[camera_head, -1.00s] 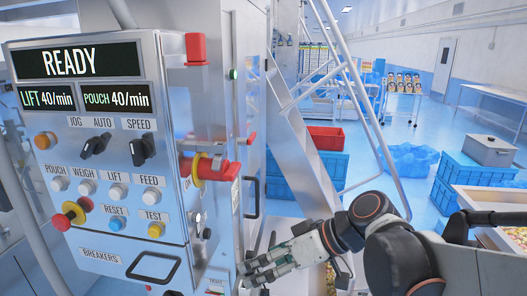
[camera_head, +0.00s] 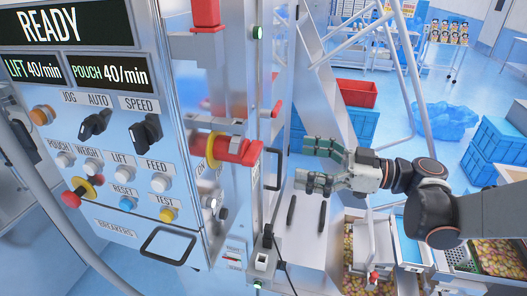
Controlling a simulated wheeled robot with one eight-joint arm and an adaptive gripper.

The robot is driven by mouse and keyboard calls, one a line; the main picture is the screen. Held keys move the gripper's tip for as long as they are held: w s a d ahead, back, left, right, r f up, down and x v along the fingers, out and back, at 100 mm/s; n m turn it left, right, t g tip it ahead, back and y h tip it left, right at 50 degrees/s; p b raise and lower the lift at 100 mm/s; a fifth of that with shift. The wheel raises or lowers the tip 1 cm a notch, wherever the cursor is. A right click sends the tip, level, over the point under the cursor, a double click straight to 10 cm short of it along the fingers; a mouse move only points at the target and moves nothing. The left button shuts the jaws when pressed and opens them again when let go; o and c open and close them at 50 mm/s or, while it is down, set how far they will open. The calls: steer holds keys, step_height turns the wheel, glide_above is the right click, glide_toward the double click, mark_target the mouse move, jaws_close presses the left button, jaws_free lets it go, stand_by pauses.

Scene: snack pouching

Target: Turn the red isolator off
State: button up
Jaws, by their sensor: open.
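The red isolator (camera_head: 237,152) is a red rotary handle with a yellow collar on the side of the control cabinet, right of the panel. Its handle sticks out to the right, roughly level. My gripper (camera_head: 308,163) is to the right of the isolator, its fingers pointing left toward it. The fingers are apart and empty, with a clear gap between them and the handle. The panel display (camera_head: 78,25) reads READY.
The panel (camera_head: 130,205) carries dark selector knobs, several push buttons and a red-yellow emergency stop (camera_head: 82,191). A cabinet handle (camera_head: 272,170) stands between the isolator and my gripper. Diagonal metal rails (camera_head: 402,70) rise behind. Blue crates and a red bin (camera_head: 357,93) stand farther back.

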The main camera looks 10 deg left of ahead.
mark_target(259, 154)
steer(key=a, duration=1)
steer(key=shift+w, duration=0.4)
steer(key=c, duration=1.1)
